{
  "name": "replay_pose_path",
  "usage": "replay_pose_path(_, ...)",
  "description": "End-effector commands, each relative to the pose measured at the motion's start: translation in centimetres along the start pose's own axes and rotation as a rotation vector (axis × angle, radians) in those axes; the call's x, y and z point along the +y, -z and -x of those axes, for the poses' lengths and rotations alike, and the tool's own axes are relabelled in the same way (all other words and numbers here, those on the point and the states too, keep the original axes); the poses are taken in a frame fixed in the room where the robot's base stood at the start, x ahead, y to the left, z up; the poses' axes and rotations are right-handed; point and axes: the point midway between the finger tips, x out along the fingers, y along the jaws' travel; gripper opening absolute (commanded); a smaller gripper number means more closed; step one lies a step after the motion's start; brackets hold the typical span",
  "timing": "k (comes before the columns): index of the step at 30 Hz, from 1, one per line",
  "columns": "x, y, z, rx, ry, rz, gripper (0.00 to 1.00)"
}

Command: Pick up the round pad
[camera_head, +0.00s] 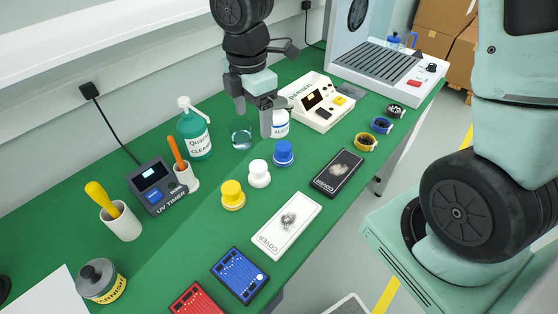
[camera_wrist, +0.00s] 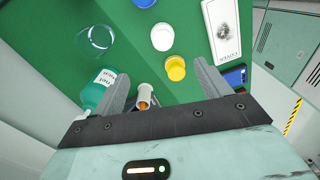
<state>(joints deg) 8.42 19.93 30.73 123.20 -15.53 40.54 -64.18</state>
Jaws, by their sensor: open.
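My gripper (camera_head: 253,118) is open and empty above the green table, fingers apart; its fingertips also show in the wrist view (camera_wrist: 161,70). Several round things stand below it, and I cannot tell for sure which is the round pad. A clear round glass-like piece (camera_head: 241,137) is just below the gripper in the head view and at upper left in the wrist view (camera_wrist: 95,40). Three round knobbed pieces stand in a row: yellow (camera_head: 232,196), white (camera_head: 259,174) and blue (camera_head: 283,154). The white (camera_wrist: 162,37) and yellow (camera_wrist: 175,70) also show in the wrist view.
A green cleaner bottle (camera_head: 194,133), a UV timer (camera_head: 158,187) and tool cups (camera_head: 120,222) stand on the left. A white bottle (camera_head: 280,124) is close to the gripper. White (camera_head: 287,227) and black (camera_head: 338,174) flat covers lie near the table's front edge.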

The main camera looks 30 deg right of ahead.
Motion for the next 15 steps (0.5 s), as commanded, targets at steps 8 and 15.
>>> replay_pose_path(8, -0.1, 0.0, -4.9, 0.0, 0.006, 0.006, 0.76)
replay_pose_path(15, -0.1, 0.0, -9.7, -0.001, 0.005, 0.006, 0.76)
